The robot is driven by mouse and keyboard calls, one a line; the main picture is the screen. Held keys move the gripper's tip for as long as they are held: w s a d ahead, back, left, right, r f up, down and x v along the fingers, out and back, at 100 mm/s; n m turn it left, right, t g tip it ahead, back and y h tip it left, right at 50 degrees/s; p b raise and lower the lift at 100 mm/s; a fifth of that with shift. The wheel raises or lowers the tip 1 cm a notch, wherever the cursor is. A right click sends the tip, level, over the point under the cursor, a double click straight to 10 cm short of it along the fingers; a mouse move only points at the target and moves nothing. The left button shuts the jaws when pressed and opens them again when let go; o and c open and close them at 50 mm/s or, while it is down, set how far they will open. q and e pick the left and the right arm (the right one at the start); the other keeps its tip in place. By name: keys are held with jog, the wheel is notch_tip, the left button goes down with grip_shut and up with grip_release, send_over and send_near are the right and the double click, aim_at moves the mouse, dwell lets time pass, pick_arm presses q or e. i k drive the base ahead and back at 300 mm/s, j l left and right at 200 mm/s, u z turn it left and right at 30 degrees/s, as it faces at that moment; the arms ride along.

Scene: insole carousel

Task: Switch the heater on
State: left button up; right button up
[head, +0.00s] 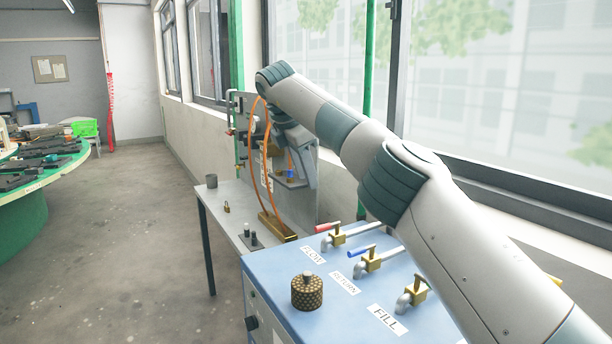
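No part is clearly marked as the heater. A blue-topped cabinet (270,270) stands in front, with a dark knob (251,323) on its left side face. Its top carries pipe valves labelled FLOW, RETURN and FILL; the FLOW valve (337,236) has a red lever and the RETURN valve (370,259) a blue one. My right arm reaches over the cabinet from the right. My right gripper (291,178) is beyond it, in front of an upright grey panel (240,135); its fingers are small and I cannot tell if they hold anything. My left gripper is not in view.
A brass knurled cylinder (307,291) stands on the cabinet. A green round table (45,182) is left; the floor between is clear.

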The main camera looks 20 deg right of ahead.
aim_at(251, 323)
jog(key=k+j, duration=0.2)
jog(key=j, duration=0.2)
jog(key=k+j, duration=0.45)
jog(key=j, duration=0.3)
